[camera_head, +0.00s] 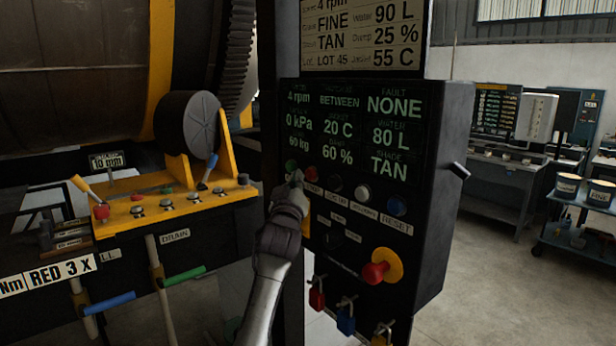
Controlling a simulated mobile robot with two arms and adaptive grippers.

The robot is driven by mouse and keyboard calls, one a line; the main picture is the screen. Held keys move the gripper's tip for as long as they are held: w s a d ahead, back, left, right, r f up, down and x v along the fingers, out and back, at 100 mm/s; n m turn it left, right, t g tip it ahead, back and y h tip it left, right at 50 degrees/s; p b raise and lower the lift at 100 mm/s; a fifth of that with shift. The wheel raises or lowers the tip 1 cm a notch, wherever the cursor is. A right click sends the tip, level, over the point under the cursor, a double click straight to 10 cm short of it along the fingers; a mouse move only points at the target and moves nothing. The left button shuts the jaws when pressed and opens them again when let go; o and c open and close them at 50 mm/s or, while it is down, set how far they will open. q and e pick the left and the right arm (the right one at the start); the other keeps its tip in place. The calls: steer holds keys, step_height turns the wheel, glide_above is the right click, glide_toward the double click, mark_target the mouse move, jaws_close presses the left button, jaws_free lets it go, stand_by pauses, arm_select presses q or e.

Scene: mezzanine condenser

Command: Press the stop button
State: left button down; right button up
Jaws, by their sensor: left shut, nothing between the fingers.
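A black control panel (432,150) stands right of centre, with a row of small buttons under its green readouts. A red button (310,173) is in that row, just right of a green button (291,166); the small label below the red one is too blurred to read surely. My left gripper (296,178) is shut and empty, its tip at the panel's left edge, just below the green button and left of the red one. I cannot tell whether it touches the panel. My right gripper is not in view.
The row also has a black button (336,183), a white button (362,193) and a blue button (397,206) over a RESET label. A large red knob (376,272) on yellow sits lower, above padlocks (346,318). A yellow bracket (175,212) with levers stands left.

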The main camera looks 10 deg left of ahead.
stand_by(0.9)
arm_select(q)
steer(key=shift+w+d+b, duration=0.3)
steer(key=shift+w+b, duration=0.05)
steer(key=shift+b, duration=0.05)
steer(key=shift+w+d+b, duration=0.25)
steer(key=shift+w+b, duration=0.1)
steer(key=shift+b, duration=0.2)
stand_by(0.5)
stand_by(0.3)
steer(key=shift+s+a+p, duration=0.55)
steer(key=shift+s+p, duration=0.2)
